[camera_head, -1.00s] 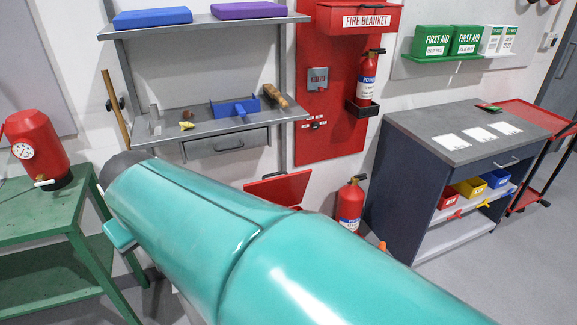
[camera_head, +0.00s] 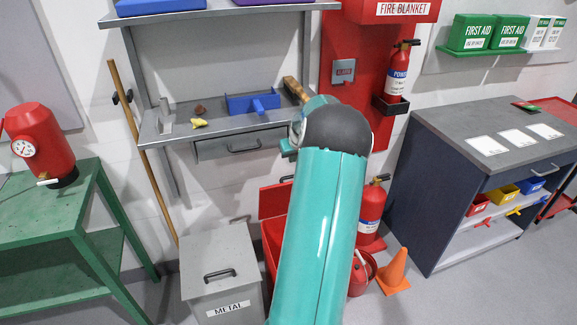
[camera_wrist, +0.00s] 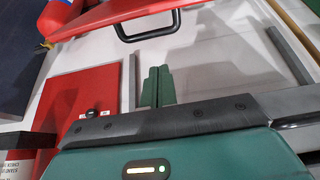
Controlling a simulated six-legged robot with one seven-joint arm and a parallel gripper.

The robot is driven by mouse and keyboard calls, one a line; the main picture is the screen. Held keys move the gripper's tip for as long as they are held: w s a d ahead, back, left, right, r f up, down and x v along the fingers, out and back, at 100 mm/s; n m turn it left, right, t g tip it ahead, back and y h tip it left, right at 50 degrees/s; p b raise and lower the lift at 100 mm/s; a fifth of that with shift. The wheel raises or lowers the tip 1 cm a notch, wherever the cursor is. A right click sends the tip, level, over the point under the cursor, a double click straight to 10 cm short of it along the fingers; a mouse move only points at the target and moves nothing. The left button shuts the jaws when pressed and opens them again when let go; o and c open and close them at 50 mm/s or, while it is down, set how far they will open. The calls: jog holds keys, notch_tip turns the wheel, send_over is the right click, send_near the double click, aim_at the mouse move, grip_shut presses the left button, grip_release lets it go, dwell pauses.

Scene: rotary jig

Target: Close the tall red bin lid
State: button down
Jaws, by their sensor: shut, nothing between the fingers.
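The tall red bin (camera_head: 269,250) stands on the floor, mostly hidden behind my arm. Its red lid (camera_head: 273,201) is raised and tilted back above the opening. In the wrist view the red lid (camera_wrist: 100,19) shows along the top edge, with a black bar handle (camera_wrist: 147,26). My gripper (camera_wrist: 158,72) shows green fingers shut together and empty. Its fingertips point toward the lid and appear apart from it, below the handle in the picture. In the head view my arm hides the fingers.
A grey metal bin (camera_head: 205,270) with a shut lid stands left of the red bin. A fire extinguisher (camera_head: 372,212), a red can (camera_head: 360,276) and an orange cone (camera_head: 395,271) stand to the right.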

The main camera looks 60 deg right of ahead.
jog(key=s+d+x, duration=0.1)
jog(key=x, duration=0.9)
jog(key=shift+s+f, duration=0.2)
jog(key=shift+f, duration=0.05)
jog(key=shift+s+a, duration=0.1)
